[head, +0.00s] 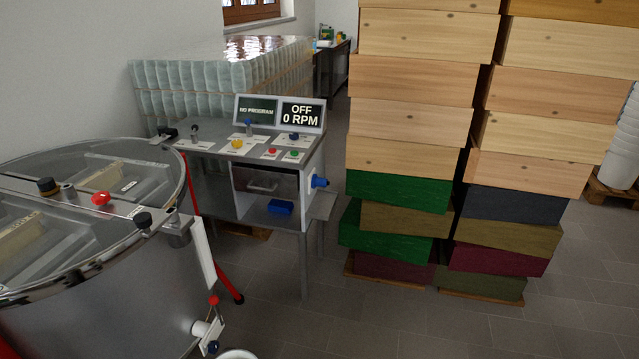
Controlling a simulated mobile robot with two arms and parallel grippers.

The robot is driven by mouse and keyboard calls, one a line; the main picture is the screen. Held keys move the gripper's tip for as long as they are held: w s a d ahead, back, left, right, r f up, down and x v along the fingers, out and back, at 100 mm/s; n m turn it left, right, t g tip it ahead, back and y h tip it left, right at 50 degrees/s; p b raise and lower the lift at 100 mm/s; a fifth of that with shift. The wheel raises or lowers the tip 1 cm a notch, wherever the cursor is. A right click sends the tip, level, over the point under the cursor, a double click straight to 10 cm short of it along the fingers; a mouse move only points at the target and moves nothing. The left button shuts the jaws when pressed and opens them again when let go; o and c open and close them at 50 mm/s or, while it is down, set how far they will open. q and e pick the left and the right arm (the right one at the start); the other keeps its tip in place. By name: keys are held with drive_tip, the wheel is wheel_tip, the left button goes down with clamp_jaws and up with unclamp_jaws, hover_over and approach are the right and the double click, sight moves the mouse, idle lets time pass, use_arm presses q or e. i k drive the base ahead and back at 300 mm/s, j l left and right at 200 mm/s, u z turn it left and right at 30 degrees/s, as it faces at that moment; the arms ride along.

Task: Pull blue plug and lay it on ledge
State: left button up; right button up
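A blue plug (320,182) sticks out to the right from the side panel of the grey control bench (308,218). It appears to be seated in the panel. A grey ledge (324,206) juts out at the bench's right side, just below the plug; its visible top is bare. Neither of my grippers shows in the head view.
The bench carries knobs, buttons and a display (280,113) reading "OFF 0 RPM". A blue block (280,207) lies in its open compartment. A steel drum (120,290) stands at left. Stacked wooden boxes (410,120) stand right of the bench. Floor is clear in front.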

sight(318, 182)
drive_tip(key=i+l+u, duration=0.1)
drive_tip(key=i+l, duration=0.25)
drive_tip(key=i+l+u, duration=0.1)
drive_tip(key=i+l, duration=0.3)
drive_tip(key=i+l+u, duration=0.1)
drive_tip(key=i+l, duration=0.25)
drive_tip(key=i+l+u, duration=0.1)
drive_tip(key=i+l, duration=0.25)
drive_tip(key=l, duration=0.2)
drive_tip(key=i+l+u, duration=0.15)
drive_tip(key=i+l, duration=0.2)
drive_tip(key=l, duration=0.15)
drive_tip(key=i+l+u, duration=0.1)
drive_tip(key=i+l, duration=0.2)
drive_tip(key=l, duration=0.2)
drive_tip(key=i+l+u, duration=0.1)
drive_tip(key=i+l, duration=0.15)
drive_tip(key=l, duration=0.3)
drive_tip(key=i+l+u, duration=0.1)
drive_tip(key=i+l, duration=0.2)
drive_tip(key=l, duration=0.3)
